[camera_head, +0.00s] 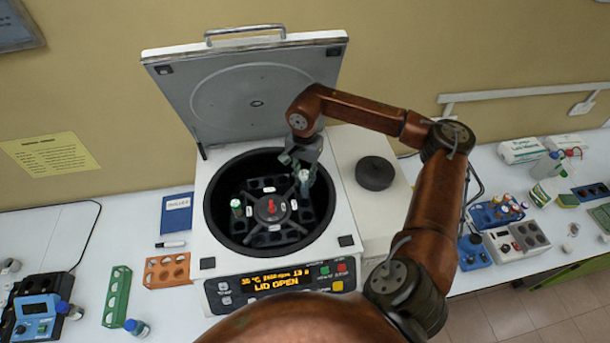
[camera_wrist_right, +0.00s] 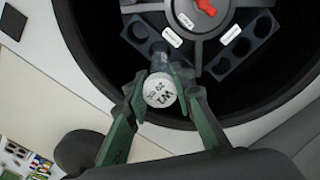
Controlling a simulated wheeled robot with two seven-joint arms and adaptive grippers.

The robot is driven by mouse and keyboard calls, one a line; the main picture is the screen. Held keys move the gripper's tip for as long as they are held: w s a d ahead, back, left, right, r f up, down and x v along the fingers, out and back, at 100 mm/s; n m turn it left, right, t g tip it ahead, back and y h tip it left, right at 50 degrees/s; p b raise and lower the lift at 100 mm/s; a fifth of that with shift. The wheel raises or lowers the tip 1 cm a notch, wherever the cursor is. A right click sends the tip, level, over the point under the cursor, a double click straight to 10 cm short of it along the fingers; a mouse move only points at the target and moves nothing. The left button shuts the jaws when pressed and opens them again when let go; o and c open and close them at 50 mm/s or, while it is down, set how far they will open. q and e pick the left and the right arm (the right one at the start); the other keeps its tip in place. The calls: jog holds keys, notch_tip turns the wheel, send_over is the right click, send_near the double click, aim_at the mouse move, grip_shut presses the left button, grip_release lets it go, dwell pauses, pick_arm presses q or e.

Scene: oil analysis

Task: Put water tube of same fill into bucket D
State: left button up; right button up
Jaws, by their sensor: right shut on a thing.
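The centrifuge (camera_head: 352,240) stands open, with a rotor (camera_head: 270,208) and dark multi-hole buckets inside its bowl. My right gripper (camera_head: 301,165) reaches into the bowl at the rotor's upper right. In the wrist view this right gripper (camera_wrist_right: 160,88) is shut on a tube with a white cap (camera_wrist_right: 159,90) bearing dark writing. The tube body points down toward a bucket (camera_wrist_right: 145,38); I cannot tell whether its tip is in a hole. A green-capped tube (camera_head: 236,204) stands in the left bucket. The bucket letters are too small to read. My left gripper is out of view.
The raised lid (camera_head: 255,95) stands behind the bowl. Left are an orange rack (camera_head: 167,270), a green rack (camera_head: 117,296) and a blue book (camera_head: 177,214). A blue tube rack (camera_head: 495,214) stands at right. The display reads LID OPEN.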

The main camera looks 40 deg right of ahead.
aim_at(305, 195)
notch_tip(305, 195, down, 7)
jog(key=shift+r+b, duration=0.15)
jog(key=shift+b, duration=1.1)
jog(key=shift+f+b, duration=1.1)
jog(key=shift+f, duration=0.45)
jog(key=o, duration=1)
jog(key=shift+o, duration=0.2)
jog(key=shift+r, duration=0.2)
notch_tip(305, 195, up, 12)
jog(key=shift+f, duration=0.1)
